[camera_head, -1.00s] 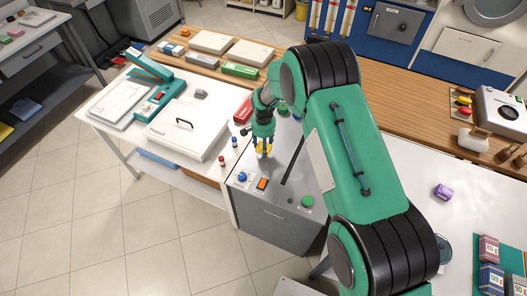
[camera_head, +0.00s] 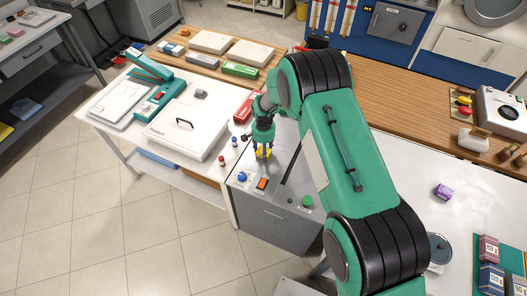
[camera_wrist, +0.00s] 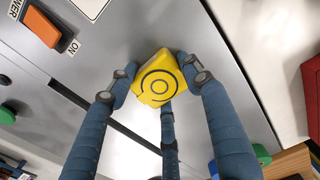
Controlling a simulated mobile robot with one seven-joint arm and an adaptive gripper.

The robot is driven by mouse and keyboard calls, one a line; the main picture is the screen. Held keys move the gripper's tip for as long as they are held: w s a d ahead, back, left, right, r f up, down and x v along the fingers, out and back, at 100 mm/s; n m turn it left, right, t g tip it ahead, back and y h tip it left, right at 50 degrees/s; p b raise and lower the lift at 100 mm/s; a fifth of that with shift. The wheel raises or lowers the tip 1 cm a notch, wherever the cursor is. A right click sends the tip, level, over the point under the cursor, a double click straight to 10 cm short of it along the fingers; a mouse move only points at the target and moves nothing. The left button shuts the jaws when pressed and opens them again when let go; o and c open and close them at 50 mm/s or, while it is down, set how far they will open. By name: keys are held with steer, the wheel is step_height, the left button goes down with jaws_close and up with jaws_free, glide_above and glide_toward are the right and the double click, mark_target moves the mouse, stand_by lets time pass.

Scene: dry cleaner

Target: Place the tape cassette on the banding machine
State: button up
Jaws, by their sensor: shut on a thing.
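The yellow tape cassette (camera_head: 263,155) has a dark ring mark on its face, clear in the wrist view (camera_wrist: 158,86). My gripper (camera_head: 263,147) points down and is shut on the cassette, with fingertips on either side of it. The banding machine (camera_head: 244,199) is the grey metal cabinet with a dark slot across its top. The cassette is over or on the machine's top, towards its back left; I cannot tell if it touches the surface. My arm hides part of the machine's right side.
The machine top carries an orange switch (camera_head: 262,184), a blue knob (camera_head: 242,176) and a green button (camera_head: 307,201). A red box (camera_head: 244,107) lies behind.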

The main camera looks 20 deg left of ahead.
steer(key=o, duration=1.2)
steer(key=shift+f, duration=0.1)
steer(key=shift+c, duration=0.2)
step_height(320, 180, up, 12)
steer(key=shift+r, duration=0.2)
stand_by(0.4)
